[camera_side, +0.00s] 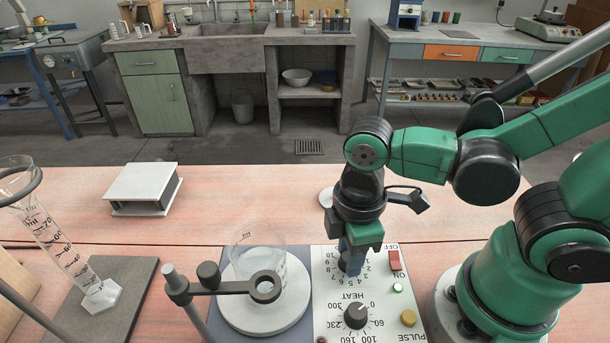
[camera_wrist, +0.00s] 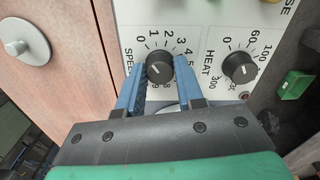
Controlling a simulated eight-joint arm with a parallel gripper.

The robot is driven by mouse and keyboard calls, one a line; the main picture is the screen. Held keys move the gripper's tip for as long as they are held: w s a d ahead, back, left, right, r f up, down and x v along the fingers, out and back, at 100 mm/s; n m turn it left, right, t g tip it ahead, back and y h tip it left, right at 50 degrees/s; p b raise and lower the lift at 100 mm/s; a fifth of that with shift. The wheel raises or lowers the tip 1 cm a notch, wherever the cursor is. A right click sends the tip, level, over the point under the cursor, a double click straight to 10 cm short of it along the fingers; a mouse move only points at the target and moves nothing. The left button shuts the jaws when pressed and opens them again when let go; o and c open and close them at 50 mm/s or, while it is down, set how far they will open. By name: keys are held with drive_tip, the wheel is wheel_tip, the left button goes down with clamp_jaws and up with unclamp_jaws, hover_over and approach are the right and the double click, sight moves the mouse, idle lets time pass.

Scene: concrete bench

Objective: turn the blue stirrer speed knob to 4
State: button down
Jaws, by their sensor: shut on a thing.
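The stirrer's white control panel (camera_side: 380,325) carries a speed dial and a heat dial. The speed knob (camera_wrist: 160,68) is black in the wrist view, not blue, with a ring of numbers around it. A short pale mark shows on its face near its left side, but I cannot read its number for certain. My gripper (camera_side: 350,262) reaches down onto this knob, and its blue fingers (camera_wrist: 161,77) are shut on the knob's two sides. In the side view the fingers hide most of the knob. The black heat knob (camera_wrist: 239,67) stands apart, to the right.
A glass beaker (camera_side: 257,255) sits on the round plate (camera_side: 240,320), with a clamp ring (camera_side: 265,286) in front. A red switch (camera_side: 394,260) is close to my gripper. A graduated cylinder (camera_side: 60,245) stands left. The bench behind the stirrer is mostly clear.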

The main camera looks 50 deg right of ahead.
drive_tip(key=shift+m, duration=0.4)
drive_tip(key=m, duration=0.4)
drive_tip(key=shift+m, duration=0.3)
drive_tip(key=m, duration=0.4)
drive_tip(key=shift+m, duration=0.3)
drive_tip(key=m, duration=0.9)
drive_tip(key=shift+m, duration=0.5)
drive_tip(key=c, duration=0.5)
unclamp_jaws()
drive_tip(key=shift+c, duration=0.2)
